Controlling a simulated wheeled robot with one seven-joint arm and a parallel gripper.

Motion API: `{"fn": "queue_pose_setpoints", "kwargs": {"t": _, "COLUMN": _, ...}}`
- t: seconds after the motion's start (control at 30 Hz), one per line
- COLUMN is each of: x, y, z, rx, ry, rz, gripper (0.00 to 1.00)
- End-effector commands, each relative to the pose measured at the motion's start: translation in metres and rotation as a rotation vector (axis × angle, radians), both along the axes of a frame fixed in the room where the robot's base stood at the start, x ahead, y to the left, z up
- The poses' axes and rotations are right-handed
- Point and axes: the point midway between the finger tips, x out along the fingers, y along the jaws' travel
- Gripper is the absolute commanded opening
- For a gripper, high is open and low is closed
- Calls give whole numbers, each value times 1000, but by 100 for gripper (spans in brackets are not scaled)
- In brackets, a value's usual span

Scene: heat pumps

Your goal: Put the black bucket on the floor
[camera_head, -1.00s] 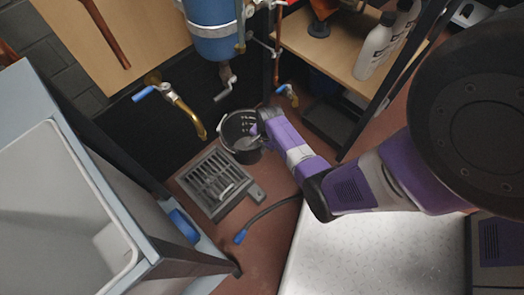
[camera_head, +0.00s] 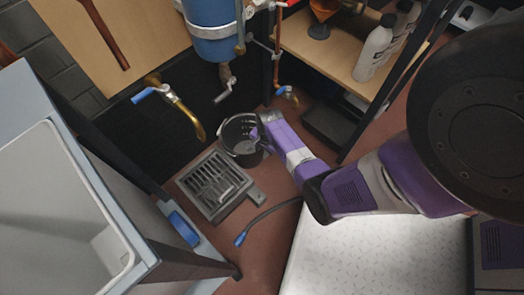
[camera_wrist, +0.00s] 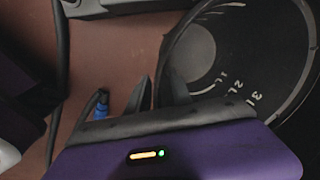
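The black bucket (camera_head: 239,131) stands on the reddish floor, close behind the grated drain, with its open top up. In the wrist view the bucket (camera_wrist: 277,45) fills the upper right, showing its grey inner bottom and white volume marks. My gripper (camera_head: 259,133) is at the bucket's right side in the head view. In the wrist view my gripper (camera_wrist: 157,88) has its two dark fingertips apart, at the bucket's near rim. One fingertip is outside the rim and the other overlaps the bucket's edge. Contact with the wall cannot be made out.
A metal floor drain (camera_head: 213,184) lies in front of the bucket. A hose with a blue end (camera_head: 240,238) lies on the floor nearby. A brass tap (camera_head: 186,115) hangs to the left. A shelf with white bottles (camera_head: 374,48) stands at the back right. A grey sink (camera_head: 60,215) is left.

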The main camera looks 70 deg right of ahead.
Motion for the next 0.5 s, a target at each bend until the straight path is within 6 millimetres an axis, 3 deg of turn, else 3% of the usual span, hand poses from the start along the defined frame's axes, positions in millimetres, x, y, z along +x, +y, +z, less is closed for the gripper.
{"fn": "queue_pose_setpoints", "kwargs": {"t": 0.5, "x": -11, "y": 4, "z": 98, "rx": -2, "ry": -2, "rz": 0, "gripper": 26}}
